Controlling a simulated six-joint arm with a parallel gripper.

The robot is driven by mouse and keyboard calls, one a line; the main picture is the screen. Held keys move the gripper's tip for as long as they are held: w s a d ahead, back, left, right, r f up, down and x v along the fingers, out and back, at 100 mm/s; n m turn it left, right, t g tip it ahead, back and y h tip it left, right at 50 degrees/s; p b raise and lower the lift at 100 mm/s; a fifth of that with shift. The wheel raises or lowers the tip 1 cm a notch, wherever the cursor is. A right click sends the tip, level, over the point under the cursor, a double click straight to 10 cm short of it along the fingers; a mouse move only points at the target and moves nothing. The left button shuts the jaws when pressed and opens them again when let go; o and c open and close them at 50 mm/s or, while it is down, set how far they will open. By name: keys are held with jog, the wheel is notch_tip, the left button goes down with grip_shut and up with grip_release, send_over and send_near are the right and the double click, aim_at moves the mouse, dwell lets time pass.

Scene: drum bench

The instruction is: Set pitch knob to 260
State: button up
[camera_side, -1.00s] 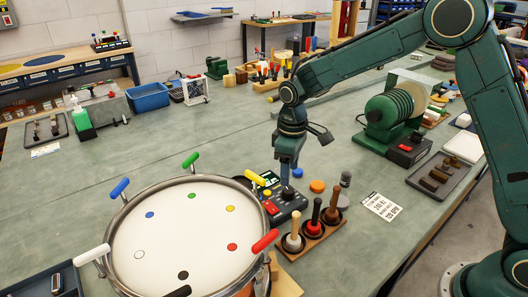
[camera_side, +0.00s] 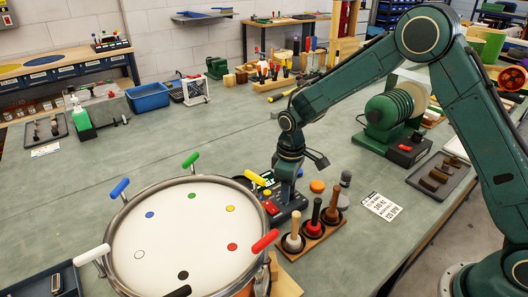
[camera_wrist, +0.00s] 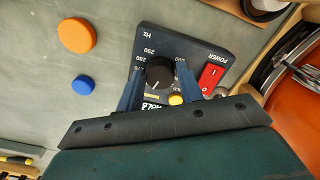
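The black pitch knob (camera_wrist: 160,73) is on a dark control box (camera_wrist: 200,50) marked Hz, with a printed scale where 290, 280 and 270 can be read. A pale pointer line on the knob aims toward the lower part of the dial; its exact value is unclear. My gripper (camera_wrist: 159,68) has its blue fingers on either side of the knob, with slight gaps visible, so it looks open around it. The display is partly hidden by my gripper. In the side view, my gripper (camera_side: 288,184) is down over the control box (camera_side: 292,207), hiding the knob.
A red power switch (camera_wrist: 211,75) and a yellow button (camera_wrist: 176,100) are close to the fingers. An orange disc (camera_side: 317,186) lies beside the box. A drum (camera_side: 180,235) stands left, a wooden mallet rack (camera_side: 318,238) in front. A printed card (camera_side: 381,206) lies right.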

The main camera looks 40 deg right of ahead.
jog(key=c, duration=0.5)
jog(key=shift+m, duration=3)
jog(key=o, duration=1)
jog(key=shift+c, duration=0.2)
jog(key=shift+r, duration=0.2)
